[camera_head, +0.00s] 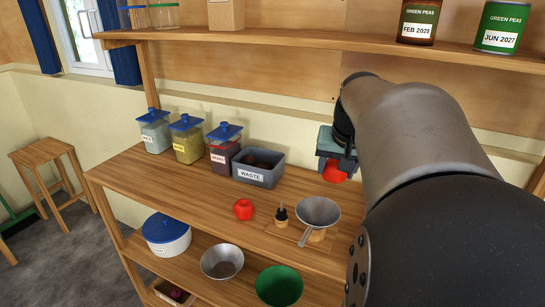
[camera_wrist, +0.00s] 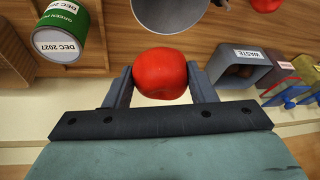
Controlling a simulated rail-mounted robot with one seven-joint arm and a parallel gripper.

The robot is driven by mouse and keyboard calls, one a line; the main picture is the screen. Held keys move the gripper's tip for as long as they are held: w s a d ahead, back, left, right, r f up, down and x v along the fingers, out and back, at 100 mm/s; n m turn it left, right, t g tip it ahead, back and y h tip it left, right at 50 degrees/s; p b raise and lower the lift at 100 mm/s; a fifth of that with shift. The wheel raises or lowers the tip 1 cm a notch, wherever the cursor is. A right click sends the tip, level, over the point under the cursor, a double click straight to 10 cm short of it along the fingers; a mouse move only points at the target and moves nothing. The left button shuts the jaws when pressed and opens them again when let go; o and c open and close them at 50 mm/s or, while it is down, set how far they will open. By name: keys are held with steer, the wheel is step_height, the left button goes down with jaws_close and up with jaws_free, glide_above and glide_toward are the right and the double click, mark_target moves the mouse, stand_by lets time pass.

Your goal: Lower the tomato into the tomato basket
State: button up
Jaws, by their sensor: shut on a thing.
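My gripper (camera_head: 337,160) is shut on a red tomato (camera_head: 333,174), held above the wooden counter, behind and right of the metal sieve. In the wrist view the two fingers of my gripper (camera_wrist: 161,88) press on opposite sides of the tomato (camera_wrist: 161,70). A second red tomato (camera_head: 243,209) lies on the counter left of the sieve; its edge shows at the top of the wrist view (camera_wrist: 267,4). I cannot make out a tomato basket in either view. My arm hides the right part of the counter in the head view.
A grey waste bin (camera_head: 258,178) stands left of my gripper, beside several blue-lidded jars (camera_head: 222,158). The metal sieve (camera_head: 318,212) is in front. A green pea can (camera_wrist: 62,30) and a brown wooden structure (camera_wrist: 15,55) show at the wrist view's left. An upper shelf (camera_head: 260,30) runs overhead.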

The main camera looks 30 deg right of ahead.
steer(key=s+d+f, duration=0.2)
steer(key=s+d, duration=1.1)
steer(key=s, duration=0.1)
steer(key=s+d+f, duration=0.2)
steer(key=s+d, duration=1.1)
steer(key=s, duration=0.1)
steer(key=shift+s+d+f+p, duration=0.2)
steer(key=shift+p, duration=0.1)
steer(key=shift+w+d, duration=0.15)
steer(key=shift+w, duration=0.15)
steer(key=shift+f, duration=0.1)
steer(key=shift+f+b, duration=2.1)
steer(key=shift+f, duration=0.55)
steer(key=shift+f+b, duration=1.75)
steer(key=shift+f, duration=0.5)
